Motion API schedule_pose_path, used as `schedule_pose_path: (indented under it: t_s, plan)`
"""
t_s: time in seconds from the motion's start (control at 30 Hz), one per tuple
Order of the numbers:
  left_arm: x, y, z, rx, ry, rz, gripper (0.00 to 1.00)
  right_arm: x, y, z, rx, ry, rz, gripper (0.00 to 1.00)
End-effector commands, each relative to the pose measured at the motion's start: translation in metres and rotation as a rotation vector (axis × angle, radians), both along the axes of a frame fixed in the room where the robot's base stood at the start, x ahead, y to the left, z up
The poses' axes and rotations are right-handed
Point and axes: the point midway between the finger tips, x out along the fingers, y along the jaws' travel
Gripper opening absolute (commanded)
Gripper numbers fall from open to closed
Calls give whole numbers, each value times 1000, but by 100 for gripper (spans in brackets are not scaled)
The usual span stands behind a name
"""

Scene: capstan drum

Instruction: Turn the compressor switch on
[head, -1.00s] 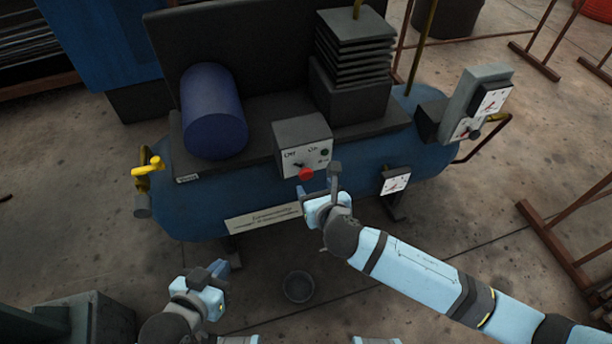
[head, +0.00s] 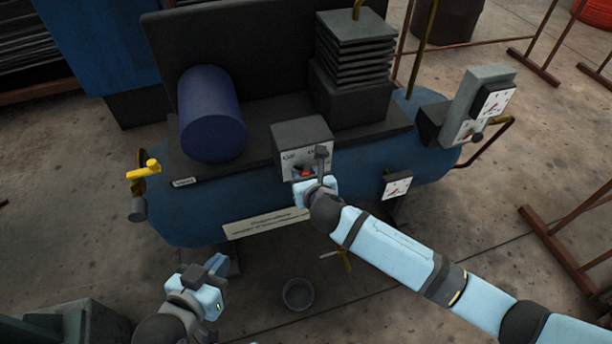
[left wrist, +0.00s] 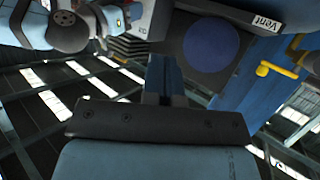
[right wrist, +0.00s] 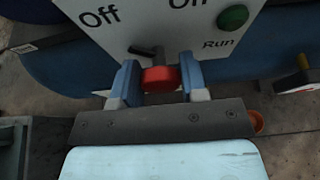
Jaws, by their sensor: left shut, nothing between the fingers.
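The switch box (head: 302,148) on the compressor (head: 190,205) has a light front panel marked Off on the left and On on the right. Its red knob (right wrist: 160,78) shows in the right wrist view, with a dark lever (right wrist: 143,50) behind it pointing left toward Off. My right gripper (right wrist: 159,66) is open, with one finger on each side of the red knob; contact is hard to tell. In the head view my right gripper (head: 311,168) partly covers the knob. My left gripper (head: 217,264) is shut and empty, low in front of the tank.
A green lamp or button (right wrist: 233,17) sits above the word Run. A yellow valve (head: 144,170) is at the tank's left end, and a gauge (head: 397,186) is right of my right gripper. A small bucket (head: 298,294) stands on the floor.

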Motion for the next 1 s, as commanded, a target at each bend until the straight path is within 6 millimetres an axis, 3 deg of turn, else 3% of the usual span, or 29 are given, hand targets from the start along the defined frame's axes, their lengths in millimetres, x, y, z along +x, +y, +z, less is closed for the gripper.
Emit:
schedule_pose_path:
  t_s: [0.47, 1.0]
  plan:
    - [-11, 3, -11, 22, 75, 14, 0, -1, 0, 3, 69, 24, 1, 16]
    - [-13, 15, -13, 82, 128, 28, 0, -1, -2, 0, 502, 166, 1, 16]
